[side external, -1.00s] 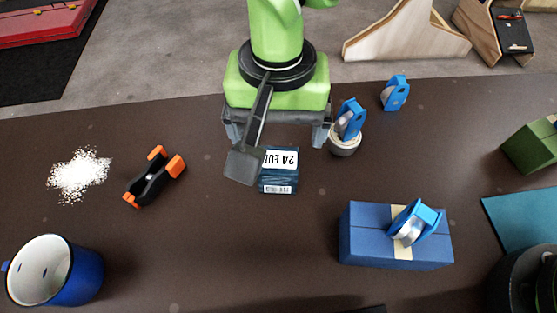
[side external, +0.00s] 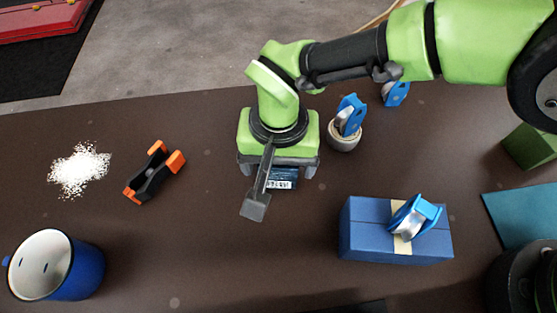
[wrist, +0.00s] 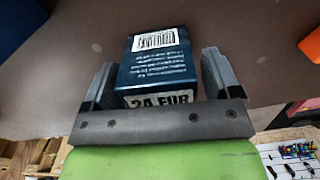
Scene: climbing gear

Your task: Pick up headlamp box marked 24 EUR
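The headlamp box (wrist: 158,65) is dark blue with a white barcode and a label reading 24 EUR, upside down in the side view. In the wrist view it stands between the two fingers of my gripper (wrist: 160,85), with a gap on the right and a narrower one on the left. The fingers are open. In the side view the box (side external: 282,180) is mostly hidden under my gripper (side external: 278,165); only its barcode end shows.
A blue box (side external: 370,240) with a blue pulley (side external: 415,218) on it stands at right. Another pulley on a tape roll (side external: 345,140) stands close to my gripper's right. A black-orange clamp (side external: 154,173), white powder (side external: 79,170) and blue mug (side external: 55,265) lie left. The front middle is clear.

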